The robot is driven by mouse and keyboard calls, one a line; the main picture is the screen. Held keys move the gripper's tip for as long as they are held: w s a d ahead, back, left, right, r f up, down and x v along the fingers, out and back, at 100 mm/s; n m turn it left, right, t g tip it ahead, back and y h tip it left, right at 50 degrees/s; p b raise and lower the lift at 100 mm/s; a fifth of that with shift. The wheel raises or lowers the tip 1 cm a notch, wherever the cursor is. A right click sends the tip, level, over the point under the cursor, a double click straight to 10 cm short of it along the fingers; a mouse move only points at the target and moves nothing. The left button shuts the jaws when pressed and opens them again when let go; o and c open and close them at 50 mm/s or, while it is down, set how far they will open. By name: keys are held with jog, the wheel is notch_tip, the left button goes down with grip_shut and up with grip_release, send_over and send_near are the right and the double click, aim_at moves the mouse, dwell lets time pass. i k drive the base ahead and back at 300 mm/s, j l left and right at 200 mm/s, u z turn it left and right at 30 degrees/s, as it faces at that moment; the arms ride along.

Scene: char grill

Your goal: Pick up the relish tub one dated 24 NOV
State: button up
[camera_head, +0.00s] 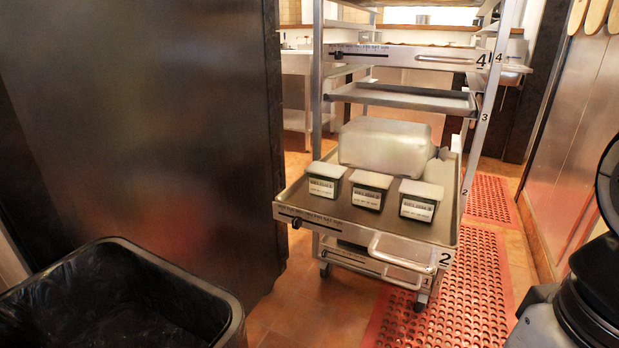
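Three small relish tubs with pale lids, dark green sides and white labels stand in a row on the pulled-out tray marked 2 (410,254) of a metal rack. They are the left tub (323,187), the middle tub (367,197) and the right tub (417,208). The label print is too small to read, so I cannot tell which is dated 24 NOV. My gripper is not in view; a dark part at the right edge looks like part of my own body.
Tray 4 (400,55) and a tray at level 3 (400,95) are above. A black-lined bin (225,325) stands front left beside a dark panel (150,130). Red mats (470,300) lie on the right floor.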

aim_at(325, 181)
jog(key=u, duration=1.35)
jog(key=i+l+u, duration=0.25)
jog(key=l, duration=0.8)
jog(key=l+u, duration=0.25)
jog(key=l, duration=0.8)
jog(key=k, duration=0.05)
